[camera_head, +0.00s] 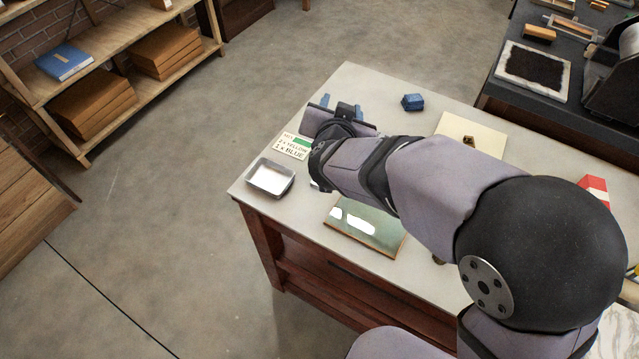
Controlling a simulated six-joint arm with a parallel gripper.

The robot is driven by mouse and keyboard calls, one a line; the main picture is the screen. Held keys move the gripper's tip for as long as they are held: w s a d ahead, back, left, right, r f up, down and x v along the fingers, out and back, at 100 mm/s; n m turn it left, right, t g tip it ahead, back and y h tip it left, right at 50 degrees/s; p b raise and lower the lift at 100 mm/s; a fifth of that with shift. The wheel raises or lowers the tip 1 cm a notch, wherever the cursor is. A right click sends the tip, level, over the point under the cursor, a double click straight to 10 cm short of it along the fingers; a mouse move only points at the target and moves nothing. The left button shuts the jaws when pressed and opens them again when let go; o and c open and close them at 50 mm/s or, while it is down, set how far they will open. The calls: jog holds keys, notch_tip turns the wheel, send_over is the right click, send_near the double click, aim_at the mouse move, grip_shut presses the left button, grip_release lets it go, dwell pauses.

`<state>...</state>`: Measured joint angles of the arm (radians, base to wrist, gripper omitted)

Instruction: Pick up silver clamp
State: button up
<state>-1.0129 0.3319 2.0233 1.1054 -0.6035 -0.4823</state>
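I cannot make out a silver clamp in this view; my arm hides part of the table. My gripper (341,103) is above the far left part of the table (370,84), pointing away from the camera. Its two blue fingertips stand apart, so it looks open. I see nothing held between them, though the gripper body hides part of that space.
A shallow metal tray (270,178) and a lettered card (294,145) lie at the table's left. A green glass-like plate (365,227) lies near the front edge. A blue block (412,102) and a cream board (470,133) sit farther back.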

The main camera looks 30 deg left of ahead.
jog(key=s+a+f+m+t+h+b, duration=0.1)
jog(key=s+f+t+h, duration=0.15)
jog(key=s, duration=0.45)
jog(key=s+a+f+t+h+b, duration=0.1)
jog(key=s+f+h, duration=0.15)
jog(key=s, duration=0.55)
send_near(314, 184)
jog(key=w, duration=0.1)
jog(key=w+r, duration=0.1)
jog(key=shift+w+d+m, duration=0.15)
jog(key=shift+w+m, duration=0.15)
jog(key=shift+w, duration=0.05)
jog(key=shift+f, duration=0.4)
jog(key=shift+p+x, duration=1.2)
jog(key=shift+x, duration=2.5)
jog(key=shift+c, duration=0.5)
grip_shut()
